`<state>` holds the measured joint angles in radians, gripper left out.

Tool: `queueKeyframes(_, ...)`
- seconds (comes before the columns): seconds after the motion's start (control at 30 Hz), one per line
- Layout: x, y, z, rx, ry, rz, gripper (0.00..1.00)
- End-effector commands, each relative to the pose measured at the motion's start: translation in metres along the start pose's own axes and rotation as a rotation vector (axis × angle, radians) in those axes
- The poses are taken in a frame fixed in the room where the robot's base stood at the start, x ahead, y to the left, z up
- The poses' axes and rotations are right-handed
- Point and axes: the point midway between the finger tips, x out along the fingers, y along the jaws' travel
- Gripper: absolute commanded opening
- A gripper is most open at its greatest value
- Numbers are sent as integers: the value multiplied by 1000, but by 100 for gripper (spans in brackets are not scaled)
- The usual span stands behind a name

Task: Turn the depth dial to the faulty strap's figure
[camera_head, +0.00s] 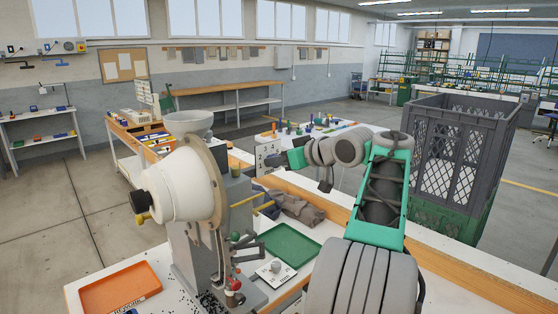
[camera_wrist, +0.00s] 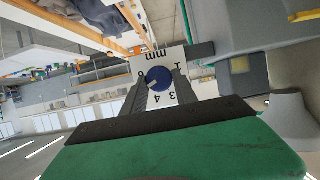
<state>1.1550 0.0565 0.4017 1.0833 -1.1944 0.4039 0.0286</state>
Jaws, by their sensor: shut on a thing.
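The depth dial (camera_wrist: 159,77) is a blue round knob on a white plate (camera_wrist: 172,58) with black figures and "mm", upside down in the wrist view. A small pale mark shows at the knob's left side; I cannot tell exactly which figure it meets. My gripper (camera_wrist: 161,88) is shut on the dial, a dark finger on either side. In the head view my gripper (camera_head: 284,160) reaches left to the upright white plate (camera_head: 267,156), and the arm's end hides the dial. The eyelet press (camera_head: 190,190) stands at left. I cannot make out a faulty strap.
An orange tray (camera_head: 120,289) and a green tray (camera_head: 290,244) lie on the white bench. A grey cloth (camera_head: 300,208) lies behind the green tray. A small card (camera_head: 275,271) with a round grey piece sits near the press. A tall grey crate (camera_head: 458,150) stands at right.

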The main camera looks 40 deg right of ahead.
Motion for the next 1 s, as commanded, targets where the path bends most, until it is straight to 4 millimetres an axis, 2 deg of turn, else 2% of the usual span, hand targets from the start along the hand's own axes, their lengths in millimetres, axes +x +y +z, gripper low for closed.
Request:
queueKeyframes(0.27, 1, -1, 3, -51, 1, 22, 0)
queueKeyframes(0.47, 3, -2, 7, -158, 3, 66, 0)
queueKeyframes(1.0, 5, -7, 11, -616, 3, 256, 0)
